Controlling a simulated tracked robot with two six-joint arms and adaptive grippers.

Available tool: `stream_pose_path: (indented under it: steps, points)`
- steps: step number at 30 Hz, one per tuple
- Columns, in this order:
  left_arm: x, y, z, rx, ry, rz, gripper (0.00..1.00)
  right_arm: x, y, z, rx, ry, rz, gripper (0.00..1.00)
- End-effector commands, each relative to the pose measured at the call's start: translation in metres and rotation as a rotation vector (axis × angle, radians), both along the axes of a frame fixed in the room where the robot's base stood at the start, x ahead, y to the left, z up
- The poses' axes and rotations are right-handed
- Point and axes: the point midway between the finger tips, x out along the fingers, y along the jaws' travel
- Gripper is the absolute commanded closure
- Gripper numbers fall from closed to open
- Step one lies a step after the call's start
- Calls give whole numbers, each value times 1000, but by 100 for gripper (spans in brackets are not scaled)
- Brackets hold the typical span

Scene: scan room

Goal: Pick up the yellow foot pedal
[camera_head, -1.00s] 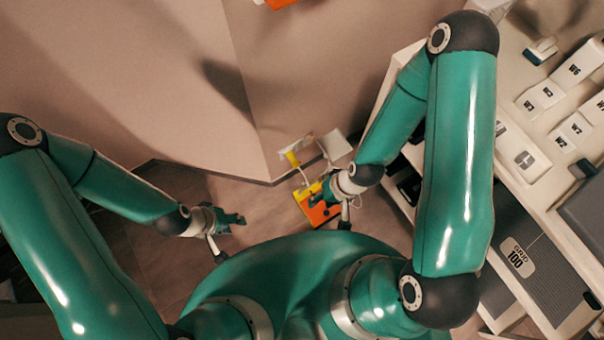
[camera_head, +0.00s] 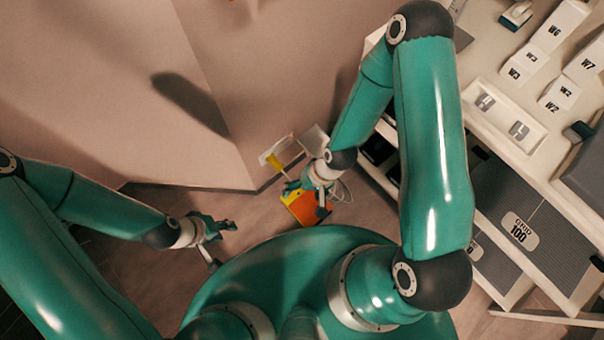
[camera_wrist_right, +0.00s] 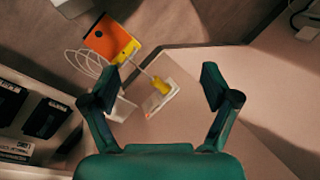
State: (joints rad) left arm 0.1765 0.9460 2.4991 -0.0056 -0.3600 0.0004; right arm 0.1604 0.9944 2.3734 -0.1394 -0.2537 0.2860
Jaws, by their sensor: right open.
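A yellow and orange block (camera_head: 304,209), which seems to be the foot pedal, lies on the floor near the wall corner. My right gripper (camera_head: 293,188) is above its upper left part and hides some of it. In the right wrist view the block (camera_wrist_right: 108,40) is beyond the left fingertip, its yellow face towards the picture's middle. The right gripper (camera_wrist_right: 160,78) is open, with no object held between its fingers. My left gripper (camera_head: 222,228) is well to the left of the block; its jaw gap is not clear.
White cables (camera_wrist_right: 86,66) loop beside the block. A shelf unit (camera_head: 520,225) stands at right; walls rise behind.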

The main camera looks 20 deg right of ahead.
Motion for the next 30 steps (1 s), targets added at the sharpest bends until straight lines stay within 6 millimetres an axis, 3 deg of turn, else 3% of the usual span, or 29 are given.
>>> stream_pose_path:
  steps: [1, 11, 15, 18, 24, 30]
  points:
    - [0, 0, -39, 0, 1, 0, 60, 8, 4, -44, 7, 19, -28, 14]
    - [0, 0, -170, 0, 1, 0, 60, 59, 11, -211, -37, 189, -285, 14]
    - [0, 0, -225, 0, 0, 0, 60, 87, 4, -282, -110, 240, -430, 14]
    - [0, 0, -254, 0, 1, 0, 60, 112, -6, -324, -188, 255, -566, 14]
    - [0, 0, -270, 0, 0, 0, 60, 150, -26, -354, -299, 227, -785, 14]
    - [0, 0, -278, 0, 0, 0, 60, 165, -35, -367, -339, 202, -883, 14]
